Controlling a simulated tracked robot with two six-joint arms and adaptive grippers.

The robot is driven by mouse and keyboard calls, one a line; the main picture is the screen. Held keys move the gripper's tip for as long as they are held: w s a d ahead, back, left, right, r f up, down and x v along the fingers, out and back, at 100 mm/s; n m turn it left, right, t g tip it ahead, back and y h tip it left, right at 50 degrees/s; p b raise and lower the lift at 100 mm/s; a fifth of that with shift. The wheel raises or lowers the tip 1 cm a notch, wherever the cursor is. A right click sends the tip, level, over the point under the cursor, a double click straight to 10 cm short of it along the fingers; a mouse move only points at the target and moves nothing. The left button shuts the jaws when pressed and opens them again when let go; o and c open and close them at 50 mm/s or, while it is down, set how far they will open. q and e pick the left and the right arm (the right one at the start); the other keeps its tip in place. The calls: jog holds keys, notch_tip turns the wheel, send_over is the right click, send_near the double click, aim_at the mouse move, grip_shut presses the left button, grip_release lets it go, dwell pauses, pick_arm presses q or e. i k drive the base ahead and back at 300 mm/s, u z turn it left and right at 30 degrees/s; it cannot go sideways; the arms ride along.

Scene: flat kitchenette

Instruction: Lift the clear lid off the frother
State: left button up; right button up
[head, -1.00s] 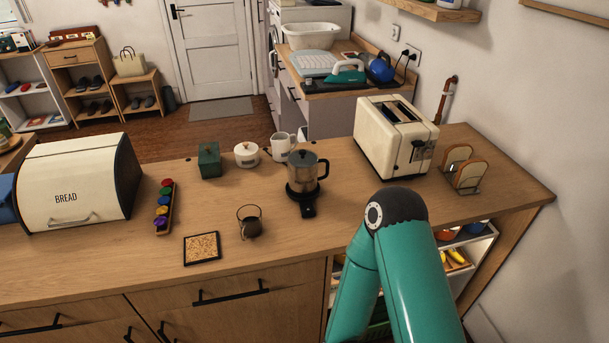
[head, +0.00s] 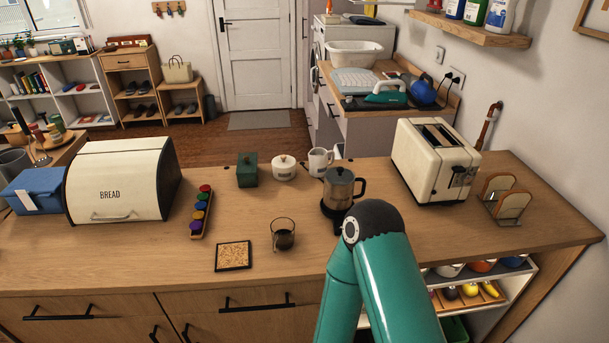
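The frother (head: 339,187) is a dark grey jug with a handle on its right side. It stands upright on a black base on the wooden counter. A clear lid (head: 340,173) appears to sit on its top, though its edge is hard to make out. A teal arm link of mine rises from the bottom, and its dark elbow joint hides part of the frother's base. Neither of my grippers shows in the head view.
A toaster (head: 433,163) and a toast rack (head: 506,200) stand to the right on the counter (head: 120,265). A white mug (head: 320,161), white sugar pot (head: 284,168) and green canister (head: 247,170) stand behind left. A small dark cup (head: 283,236) and cork coaster (head: 233,256) are in front left.

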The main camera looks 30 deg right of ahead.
aim_at(340, 176)
jog(key=z, duration=0.45)
jog(key=i, duration=0.2)
jog(key=u, duration=2.65)
jog(key=k, duration=1.6)
jog(key=z, duration=1.05)
jog(key=k, duration=0.35)
jog(key=z, duration=0.4)
jog(key=i, duration=0.6)
